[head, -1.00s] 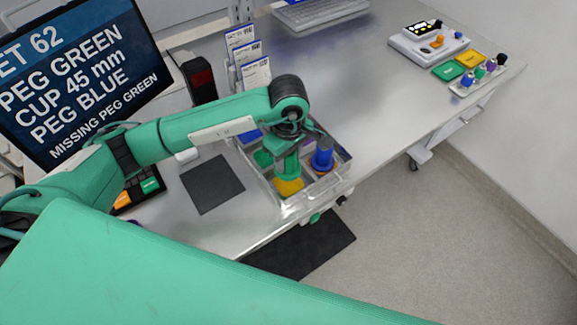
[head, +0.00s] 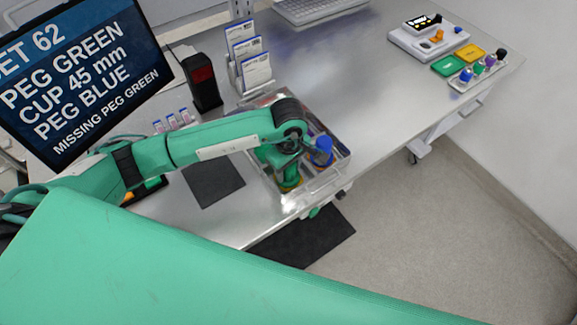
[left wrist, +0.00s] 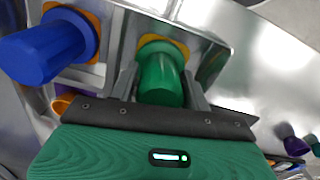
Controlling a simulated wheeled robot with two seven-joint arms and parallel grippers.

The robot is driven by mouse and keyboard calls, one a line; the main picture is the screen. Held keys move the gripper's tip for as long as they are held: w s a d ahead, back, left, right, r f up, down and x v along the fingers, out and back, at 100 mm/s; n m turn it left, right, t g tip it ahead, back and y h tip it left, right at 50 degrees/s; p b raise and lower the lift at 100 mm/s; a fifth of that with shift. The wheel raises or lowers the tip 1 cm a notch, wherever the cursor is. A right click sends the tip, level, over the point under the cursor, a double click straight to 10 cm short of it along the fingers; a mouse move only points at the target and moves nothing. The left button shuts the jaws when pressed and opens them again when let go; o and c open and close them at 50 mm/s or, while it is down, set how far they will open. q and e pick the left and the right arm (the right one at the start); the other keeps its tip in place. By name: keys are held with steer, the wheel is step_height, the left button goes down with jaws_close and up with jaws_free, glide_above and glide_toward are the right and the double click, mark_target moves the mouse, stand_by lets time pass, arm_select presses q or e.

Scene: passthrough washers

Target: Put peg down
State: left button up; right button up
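My left gripper (head: 287,165) points down into the metal tray (head: 318,186) at the table's front edge. In the left wrist view the green peg (left wrist: 160,78) is between the two fingers of this gripper (left wrist: 161,88), which lie close along its sides. The far end of the green peg is at a yellow-orange piece (left wrist: 172,44) in a tray compartment; whether it fully rests there is hard to tell. The blue peg (head: 321,150) stands in the neighbouring compartment, and it also shows in the left wrist view (left wrist: 45,50). My right gripper is not in view.
A dark mat (head: 213,182) lies left of the tray. A card stand (head: 250,65) and a black-red device (head: 203,82) stand behind. A rack of small coloured pegs (head: 477,72) and a white device (head: 428,40) are far right. The table's middle right is clear.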

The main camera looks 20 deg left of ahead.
arm_select(q)
steer(key=shift+o, duration=1.1)
steer(key=shift+r, duration=0.15)
step_height(320, 180, up, 10)
steer(key=b, duration=0.4)
steer(key=shift+r, duration=0.25)
steer(key=shift+r+b, duration=0.3)
steer(key=shift+r, duration=0.45)
